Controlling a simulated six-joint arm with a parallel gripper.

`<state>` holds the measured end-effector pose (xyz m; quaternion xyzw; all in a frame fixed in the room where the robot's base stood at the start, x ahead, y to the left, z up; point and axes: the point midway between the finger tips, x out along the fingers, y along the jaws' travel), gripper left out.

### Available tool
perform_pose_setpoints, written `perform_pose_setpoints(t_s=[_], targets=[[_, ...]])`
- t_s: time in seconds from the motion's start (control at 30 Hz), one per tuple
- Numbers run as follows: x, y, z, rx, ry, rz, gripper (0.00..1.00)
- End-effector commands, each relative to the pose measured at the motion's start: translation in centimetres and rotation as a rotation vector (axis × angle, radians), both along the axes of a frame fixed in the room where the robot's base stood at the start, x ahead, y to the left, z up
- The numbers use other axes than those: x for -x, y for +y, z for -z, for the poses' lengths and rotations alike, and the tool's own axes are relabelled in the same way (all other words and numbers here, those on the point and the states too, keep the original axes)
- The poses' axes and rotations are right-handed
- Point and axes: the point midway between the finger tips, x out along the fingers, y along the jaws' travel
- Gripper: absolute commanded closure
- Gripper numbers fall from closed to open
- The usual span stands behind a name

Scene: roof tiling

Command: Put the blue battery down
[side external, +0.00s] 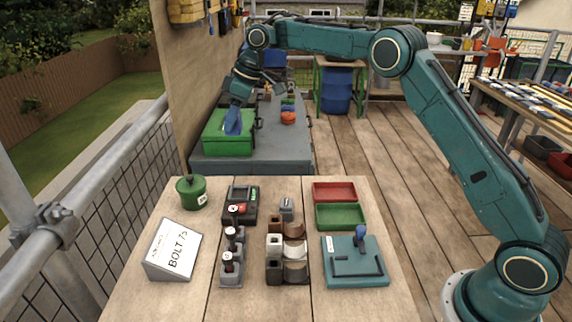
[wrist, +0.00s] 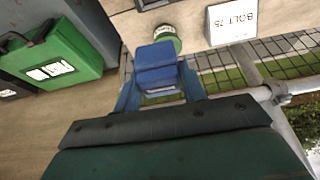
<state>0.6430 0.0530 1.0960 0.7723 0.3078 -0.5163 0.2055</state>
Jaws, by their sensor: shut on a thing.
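The blue battery (wrist: 157,58) is a blocky piece with stepped sides, between the two blue fingers of my gripper (wrist: 158,80) in the wrist view. My gripper is shut on it. In the side view my gripper (side external: 235,116) points down in front of the green case on the far grey bench, with blue at its lower end. I cannot tell there where fingers end and battery begins, or how far it is from the case.
The green case (side external: 225,146) also shows in the wrist view (wrist: 52,62). Small coloured pieces (side external: 288,117) sit right of it on the grey bench (side external: 265,165). The near wooden table holds a green pot (side external: 191,193), a BOLT 75 sign (side external: 173,249), red (side external: 335,191) and green trays (side external: 341,216).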

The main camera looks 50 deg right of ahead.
Motion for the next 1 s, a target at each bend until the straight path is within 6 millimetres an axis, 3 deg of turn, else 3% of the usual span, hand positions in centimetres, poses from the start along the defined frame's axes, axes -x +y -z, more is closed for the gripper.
perform_pose_setpoints(t_s=[0.27, 0.47, 0.77, 1.0], targets=[[1.0, -2.4, -0.3, 0.000, -0.002, 0.143, 0.92], [2.6, -5.5, -0.3, 0.001, -0.002, 0.321, 0.92], [6.3, -10.8, 0.1, 0.001, -0.001, 0.613, 0.92], [10.5, -15.1, 0.8, 0.001, -0.001, 0.841, 0.92]])
